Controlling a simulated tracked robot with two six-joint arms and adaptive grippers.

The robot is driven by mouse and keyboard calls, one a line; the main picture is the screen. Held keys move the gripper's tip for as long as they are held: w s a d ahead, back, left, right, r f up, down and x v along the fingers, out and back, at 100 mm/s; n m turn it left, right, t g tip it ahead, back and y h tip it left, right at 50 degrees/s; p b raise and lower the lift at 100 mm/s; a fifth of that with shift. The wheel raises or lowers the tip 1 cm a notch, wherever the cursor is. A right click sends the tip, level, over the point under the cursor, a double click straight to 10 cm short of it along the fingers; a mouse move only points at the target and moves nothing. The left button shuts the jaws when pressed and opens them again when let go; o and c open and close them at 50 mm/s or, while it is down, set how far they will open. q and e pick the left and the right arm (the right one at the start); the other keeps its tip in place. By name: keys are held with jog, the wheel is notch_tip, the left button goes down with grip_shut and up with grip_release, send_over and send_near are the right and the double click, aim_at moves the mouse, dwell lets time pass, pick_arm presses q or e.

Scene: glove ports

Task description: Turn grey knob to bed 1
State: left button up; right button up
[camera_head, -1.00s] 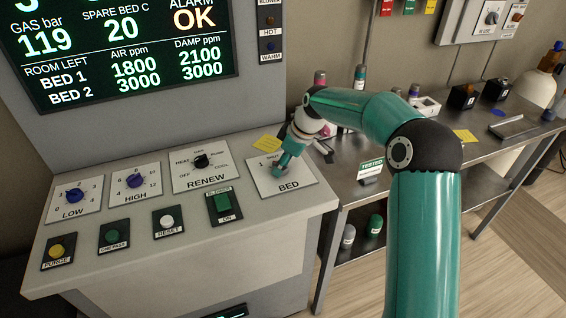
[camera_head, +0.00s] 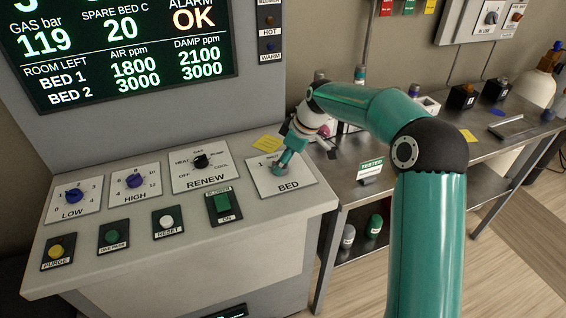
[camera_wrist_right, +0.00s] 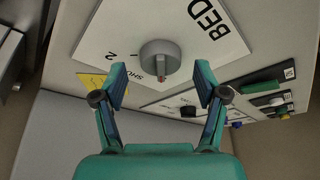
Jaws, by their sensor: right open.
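The grey knob (camera_wrist_right: 160,58) is on the white BED plate (camera_wrist_right: 112,30), marked 1, 2 and a partly hidden word starting SHU. In the right wrist view an orange-red pointer mark on the knob faces the gripper side. My right gripper (camera_wrist_right: 160,80) is open, its teal fingers apart on either side of the knob and a little short of it; I see no contact. In the head view the right gripper (camera_head: 284,166) is over the BED plate (camera_head: 300,185) and hides most of the knob. My left gripper is not in view.
A yellow note (camera_head: 266,143) lies behind the BED plate. A metal bench (camera_head: 400,165) stands at right.

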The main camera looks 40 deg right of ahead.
jog(key=v, duration=1)
jog(key=shift+s+d+r, duration=0.1)
jog(key=shift+s, duration=0.05)
